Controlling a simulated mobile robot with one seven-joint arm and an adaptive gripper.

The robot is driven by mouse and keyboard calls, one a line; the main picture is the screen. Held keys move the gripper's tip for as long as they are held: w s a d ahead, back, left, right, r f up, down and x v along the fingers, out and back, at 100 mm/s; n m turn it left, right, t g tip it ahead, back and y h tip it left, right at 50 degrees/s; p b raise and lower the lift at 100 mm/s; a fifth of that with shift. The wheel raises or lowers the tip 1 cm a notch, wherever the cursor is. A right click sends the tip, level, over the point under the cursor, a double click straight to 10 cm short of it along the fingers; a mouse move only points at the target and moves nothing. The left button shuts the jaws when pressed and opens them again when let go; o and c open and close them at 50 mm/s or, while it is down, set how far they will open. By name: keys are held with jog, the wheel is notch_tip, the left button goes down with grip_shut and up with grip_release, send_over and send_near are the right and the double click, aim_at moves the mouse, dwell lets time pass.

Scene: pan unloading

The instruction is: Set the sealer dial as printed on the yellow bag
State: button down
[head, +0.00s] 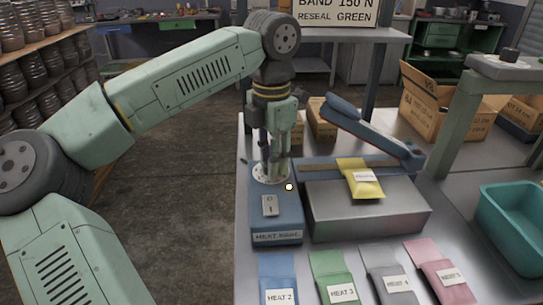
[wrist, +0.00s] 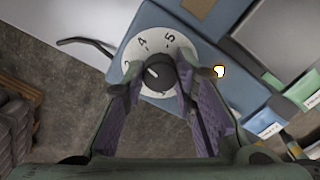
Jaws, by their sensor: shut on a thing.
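The blue sealer control box (head: 262,222) stands on the bench with a round white dial (head: 260,177) on its far end. My gripper (head: 273,172) reaches down over the dial. In the wrist view my gripper (wrist: 160,73) is shut on the dark dial knob (wrist: 158,80), a finger on each side. The white dial face (wrist: 181,54) shows a 4 and a 5; the fingers hide part of the scale. The knob has a short white mark, but I cannot tell its exact setting. The yellow bag (head: 352,168) lies across the sealer; its label is too small to read.
The sealer's blue arm (head: 372,130) is raised above its grey body (head: 365,220). A small lamp (head: 289,187) glows beside the dial. Heat-labelled pouches in blue (head: 277,266), green (head: 325,263), grey (head: 384,268) and pink (head: 424,252) lie in front. A teal bin (head: 515,243) is right.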

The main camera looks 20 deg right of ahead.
jog(key=shift+m, duration=1.2)
jog(key=c, duration=1.3)
grip_release()
notch_tip(320, 180, up, 12)
